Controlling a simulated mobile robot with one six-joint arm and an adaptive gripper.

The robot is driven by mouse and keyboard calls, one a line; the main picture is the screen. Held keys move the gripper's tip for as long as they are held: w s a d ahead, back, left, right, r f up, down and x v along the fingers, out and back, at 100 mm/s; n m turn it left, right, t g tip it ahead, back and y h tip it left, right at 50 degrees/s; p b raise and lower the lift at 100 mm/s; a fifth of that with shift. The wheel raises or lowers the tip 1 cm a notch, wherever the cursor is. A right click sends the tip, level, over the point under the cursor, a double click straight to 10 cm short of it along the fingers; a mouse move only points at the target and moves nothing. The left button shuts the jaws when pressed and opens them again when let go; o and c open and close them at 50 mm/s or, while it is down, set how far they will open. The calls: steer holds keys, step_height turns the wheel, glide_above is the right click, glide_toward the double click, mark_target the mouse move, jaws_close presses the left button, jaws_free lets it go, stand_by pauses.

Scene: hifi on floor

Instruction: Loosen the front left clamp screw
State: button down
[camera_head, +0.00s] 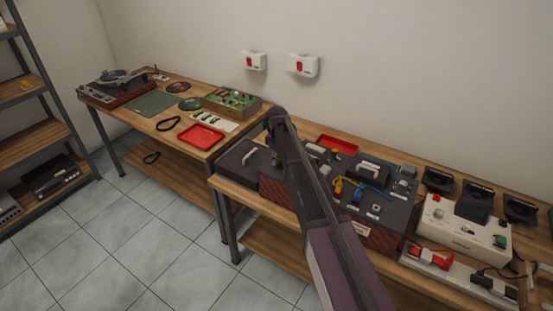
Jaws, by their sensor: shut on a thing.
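My dark arm (318,195) reaches up from the bottom edge, and its bent far end (279,122) is over the left part of the right bench. My gripper's fingers cannot be made out; the arm hides the spot below and behind that end. A dark-topped unit (382,237) with red-brown sides stands on the bench, partly behind the arm. It bears small fittings, a blue cable (372,187) and a yellow part (338,186). I cannot make out the front left clamp screw, and the arm covers part of the unit's left side.
A red tray (338,145) lies behind the unit. A white box (462,228) and black devices (438,180) stand at right. The left bench holds a turntable (118,86), a green circuit board (233,101) and another red tray (201,137). The tiled floor (130,235) at front left is clear.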

steer(key=shift+n, duration=1.3)
steer(key=shift+c, duration=2)
jaws_free()
steer(key=shift+m, duration=0.5)
